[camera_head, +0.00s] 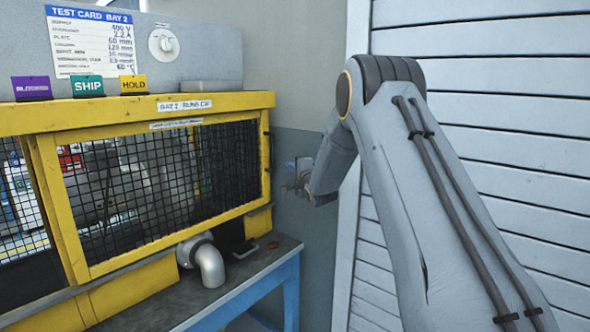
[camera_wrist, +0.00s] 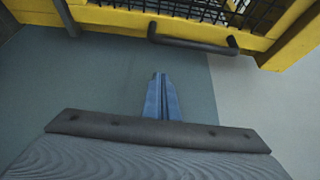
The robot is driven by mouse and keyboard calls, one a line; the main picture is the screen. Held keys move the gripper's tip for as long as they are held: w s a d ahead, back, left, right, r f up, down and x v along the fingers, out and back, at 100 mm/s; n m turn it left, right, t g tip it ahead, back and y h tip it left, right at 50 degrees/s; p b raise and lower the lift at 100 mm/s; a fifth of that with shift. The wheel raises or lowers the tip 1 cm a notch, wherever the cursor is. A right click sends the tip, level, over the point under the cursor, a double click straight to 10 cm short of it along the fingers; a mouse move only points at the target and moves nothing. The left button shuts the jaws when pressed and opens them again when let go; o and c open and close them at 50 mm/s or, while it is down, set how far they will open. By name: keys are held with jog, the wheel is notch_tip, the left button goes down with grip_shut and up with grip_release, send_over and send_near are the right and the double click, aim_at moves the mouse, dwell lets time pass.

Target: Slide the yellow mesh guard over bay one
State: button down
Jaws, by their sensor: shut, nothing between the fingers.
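The yellow-framed mesh guard (camera_head: 150,258) stands at the left in the head view, its black mesh panel in front of the right-hand bay, under a label that seems to name bay 2. More mesh (camera_head: 22,190) shows at the far left edge; bay one cannot be made out for certain. In the wrist view, a dark bar handle (camera_wrist: 193,41) is fixed to the yellow frame (camera_wrist: 120,20). My gripper (camera_wrist: 161,76) is shut and empty, its tips pointing toward the handle but apart from it. In the head view my gripper (camera_head: 291,177) is right of the guard's right end.
A grey pipe elbow (camera_head: 208,262) comes out below the guard above a blue-legged bench (camera_head: 262,270). Purple, green and yellow tags (camera_head: 87,86) stand on the top ledge below a test card (camera_head: 95,40). White slatted wall (camera_head: 500,100) is close on the right.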

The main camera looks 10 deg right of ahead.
jog(key=shift+w+a+p, duration=0.25)
jog(key=shift+a+p, duration=0.15)
jog(key=shift+a, duration=0.25)
jog(key=shift+w+a+p, duration=0.25)
jog(key=shift+a+p, duration=0.15)
jog(key=shift+a, duration=0.25)
jog(key=shift+w+a+p, duration=0.25)
jog(key=shift+a+p, duration=0.15)
jog(key=shift+a, duration=0.25)
jog(key=shift+a, duration=0.1)
